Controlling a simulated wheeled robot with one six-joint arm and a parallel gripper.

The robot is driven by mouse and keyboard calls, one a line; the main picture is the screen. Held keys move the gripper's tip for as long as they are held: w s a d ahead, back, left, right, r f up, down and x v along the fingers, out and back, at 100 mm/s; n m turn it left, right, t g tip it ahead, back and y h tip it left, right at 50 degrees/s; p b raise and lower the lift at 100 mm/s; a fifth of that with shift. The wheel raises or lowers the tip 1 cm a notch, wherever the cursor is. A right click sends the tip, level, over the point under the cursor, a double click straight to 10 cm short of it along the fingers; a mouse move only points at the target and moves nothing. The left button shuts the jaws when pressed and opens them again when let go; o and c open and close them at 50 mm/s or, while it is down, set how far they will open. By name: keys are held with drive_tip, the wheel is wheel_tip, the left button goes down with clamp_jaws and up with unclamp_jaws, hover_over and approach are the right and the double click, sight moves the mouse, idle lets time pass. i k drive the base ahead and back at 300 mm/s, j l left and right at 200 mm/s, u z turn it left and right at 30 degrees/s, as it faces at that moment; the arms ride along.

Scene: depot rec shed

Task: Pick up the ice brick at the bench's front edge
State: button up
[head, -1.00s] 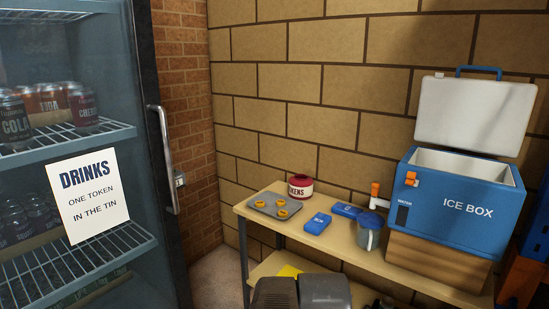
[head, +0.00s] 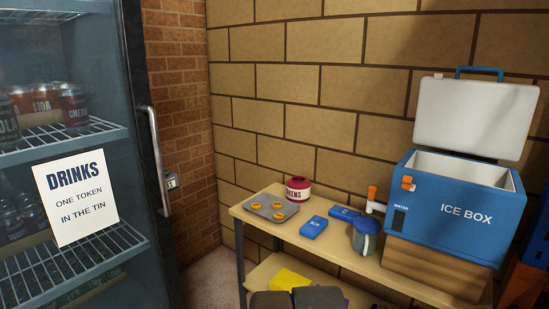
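The blue ice brick (head: 313,227) lies flat on the bench top (head: 290,236), close to its front edge. A second blue brick (head: 343,213) lies behind it and to the right, partly hidden by the jug. My gripper's fingers are not seen. Only dark rounded parts of what looks like my arm show at the bottom edge, in front of the bench and apart from the bricks.
A grey tray with yellow tokens (head: 270,208) and a red tokens tin (head: 298,188) stand left of the bricks. A blue-lidded jug (head: 365,238) and an open ice box (head: 456,212) stand right. A drinks fridge (head: 152,150) is at left.

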sight(315, 225)
drive_tip(key=k, duration=0.2)
drive_tip(key=i+l+u, duration=0.15)
drive_tip(key=i, duration=0.4)
drive_tip(key=i+l+u, duration=0.1)
drive_tip(key=i, duration=0.5)
drive_tip(key=i+l+u, duration=0.15)
drive_tip(key=i, duration=0.4)
